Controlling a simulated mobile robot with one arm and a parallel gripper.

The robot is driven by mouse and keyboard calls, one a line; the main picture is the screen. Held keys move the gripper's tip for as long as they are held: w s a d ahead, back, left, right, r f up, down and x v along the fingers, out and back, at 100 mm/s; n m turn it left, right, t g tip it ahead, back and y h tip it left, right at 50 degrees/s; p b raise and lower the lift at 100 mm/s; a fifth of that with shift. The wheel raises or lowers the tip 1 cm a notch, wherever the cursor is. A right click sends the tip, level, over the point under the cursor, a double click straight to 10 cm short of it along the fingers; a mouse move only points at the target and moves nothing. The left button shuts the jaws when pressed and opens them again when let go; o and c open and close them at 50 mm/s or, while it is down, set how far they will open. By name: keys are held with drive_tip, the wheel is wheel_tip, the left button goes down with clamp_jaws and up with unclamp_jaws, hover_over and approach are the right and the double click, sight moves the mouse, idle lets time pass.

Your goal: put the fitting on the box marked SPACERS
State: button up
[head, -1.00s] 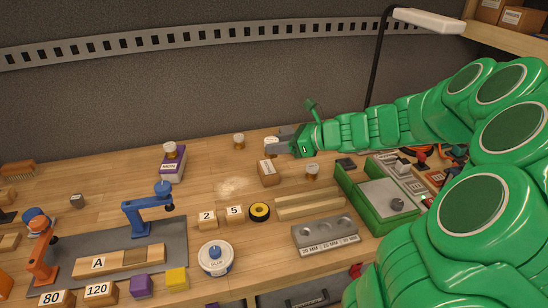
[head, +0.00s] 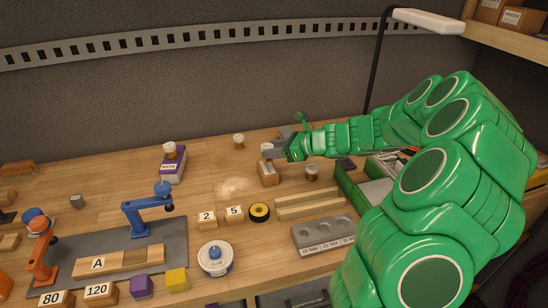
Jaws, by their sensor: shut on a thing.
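My gripper (head: 273,153) is shut on a small fitting (head: 266,147) with a pale top. It holds the fitting upright at the top of a small brown box (head: 268,175) with a white label. The label is too small to read, so I cannot confirm that it says SPACERS. I cannot tell whether the fitting touches the box top, since the jaws cover part of it. Similar fittings stand on the table behind (head: 239,140), on the table to the right (head: 312,173), and on a purple-and-white box (head: 173,168) at the left.
A green tray (head: 352,197) lies to the right under my arm.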

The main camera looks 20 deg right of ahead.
drive_tip(key=shift+f, duration=1.55)
drive_tip(key=o, duration=1.1)
drive_tip(key=shift+f, duration=0.1)
